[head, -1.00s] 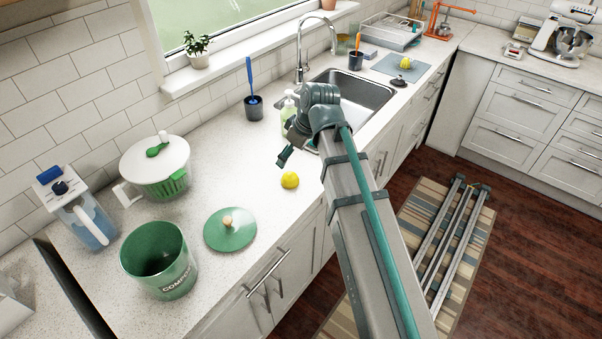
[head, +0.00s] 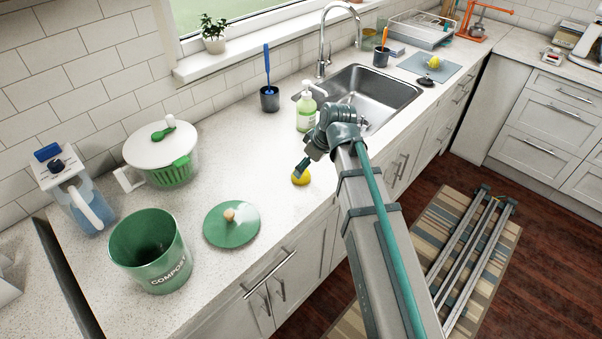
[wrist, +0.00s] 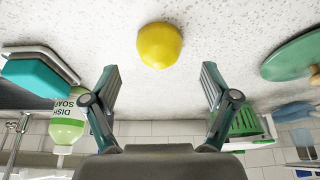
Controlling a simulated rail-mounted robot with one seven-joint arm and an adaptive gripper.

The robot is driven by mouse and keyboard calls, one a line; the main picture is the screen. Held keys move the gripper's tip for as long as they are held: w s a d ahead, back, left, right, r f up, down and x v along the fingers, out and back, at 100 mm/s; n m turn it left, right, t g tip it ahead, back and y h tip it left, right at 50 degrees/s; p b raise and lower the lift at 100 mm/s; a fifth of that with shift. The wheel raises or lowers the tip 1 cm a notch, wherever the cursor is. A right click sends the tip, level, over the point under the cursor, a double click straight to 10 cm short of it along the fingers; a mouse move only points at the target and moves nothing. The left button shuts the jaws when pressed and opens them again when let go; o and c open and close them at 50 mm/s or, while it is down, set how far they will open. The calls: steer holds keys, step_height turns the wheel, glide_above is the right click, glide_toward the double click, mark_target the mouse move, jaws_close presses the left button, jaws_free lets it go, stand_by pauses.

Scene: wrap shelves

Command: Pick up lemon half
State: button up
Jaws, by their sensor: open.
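A yellow lemon half (head: 301,177) lies on the speckled countertop near its front edge, to the right of the green lid. In the wrist view the lemon half (wrist: 159,45) shows its rounded yellow side, beyond and roughly between the fingertips. My gripper (head: 302,167) is just above and behind the lemon in the head view, and partly overlaps it. In the wrist view my gripper (wrist: 160,85) has its two fingers wide apart with nothing between them. Another yellow lemon piece (head: 436,63) lies on the blue-grey mat past the sink.
A green lid (head: 231,232) and a green compost bin (head: 158,268) stand left of the lemon. A soap bottle (head: 306,112) stands behind my gripper, by the sink (head: 395,92). A salad spinner (head: 150,150) is at the back left. Counter around the lemon is clear.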

mark_target(305, 179)
steer(key=shift+p+x, duration=1.15)
steer(key=shift+x, duration=1.65)
steer(key=shift+w+a+r, duration=0.1)
steer(key=shift+a, duration=0.05)
steer(key=c, duration=1.3)
